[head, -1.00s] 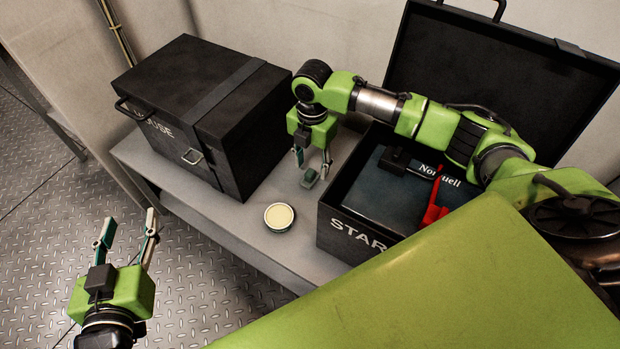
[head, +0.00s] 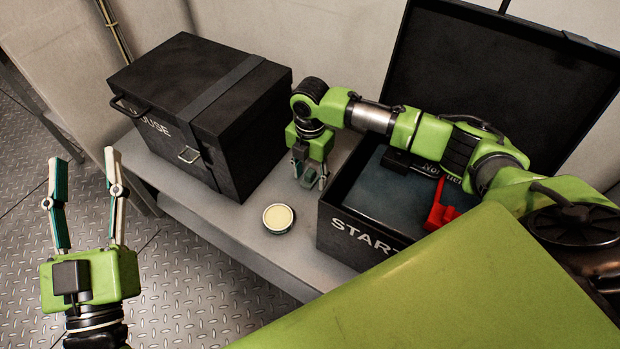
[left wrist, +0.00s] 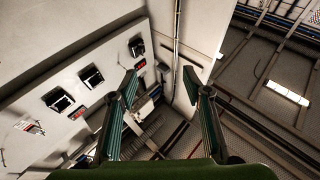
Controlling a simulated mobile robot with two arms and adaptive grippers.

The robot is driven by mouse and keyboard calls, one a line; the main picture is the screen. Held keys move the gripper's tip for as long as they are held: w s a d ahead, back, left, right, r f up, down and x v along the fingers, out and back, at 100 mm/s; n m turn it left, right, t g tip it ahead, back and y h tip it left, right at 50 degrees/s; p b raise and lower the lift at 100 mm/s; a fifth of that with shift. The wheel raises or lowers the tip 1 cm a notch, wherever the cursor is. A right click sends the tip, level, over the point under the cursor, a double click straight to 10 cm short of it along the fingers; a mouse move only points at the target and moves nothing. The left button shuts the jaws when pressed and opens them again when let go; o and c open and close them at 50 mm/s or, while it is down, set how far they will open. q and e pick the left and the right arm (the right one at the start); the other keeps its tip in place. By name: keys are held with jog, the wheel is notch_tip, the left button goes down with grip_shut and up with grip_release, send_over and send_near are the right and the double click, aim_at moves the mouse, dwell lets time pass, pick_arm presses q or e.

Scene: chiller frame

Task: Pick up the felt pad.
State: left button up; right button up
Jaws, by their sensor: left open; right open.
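A small grey-green block, which looks like the felt pad (head: 308,179), lies on the grey bench between the two black cases. My right gripper (head: 310,174) points down over it, open, with one finger on each side of the pad. I cannot tell whether the fingers touch it. My left gripper (head: 81,160) is open and empty, raised over the floor at the left, away from the bench. Its two fingers also show apart, with nothing between them, in the left wrist view (left wrist: 159,78).
A round tin with a cream top (head: 278,218) stands near the bench's front edge (head: 240,243). A closed black case (head: 190,105) stands on the left. An open case marked START (head: 345,229) on the right holds a red object (head: 440,205).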

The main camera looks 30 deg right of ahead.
aim_at(310, 172)
jog(key=c, duration=1.1)
pick_arm(q)
jog(key=shift+f, duration=0.1)
pick_arm(e)
jog(key=shift+r, duration=0.1)
jog(key=shift+r, duration=0.15)
notch_tip(310, 172, up, 5)
jog(key=shift+f+p, duration=0.2)
jog(key=shift+p, duration=0.9)
notch_tip(310, 172, up, 4)
jog(key=shift+r+p, duration=0.15)
jog(key=shift+p, duration=0.65)
pick_arm(q)
jog(key=s+a+f+g+y, duration=0.1)
jog(key=f+g, duration=0.4)
jog(key=f, duration=0.4)
jog(key=s+a+f+g+y, duration=0.2)
jog(key=f+g, duration=0.3)
jog(key=f, duration=0.5)
jog(key=shift+a+y, duration=0.2)
jog(key=shift+y, duration=0.1)
pick_arm(e)
jog(key=shift+r, duration=0.3)
pick_arm(q)
jog(key=shift+s, duration=0.1)
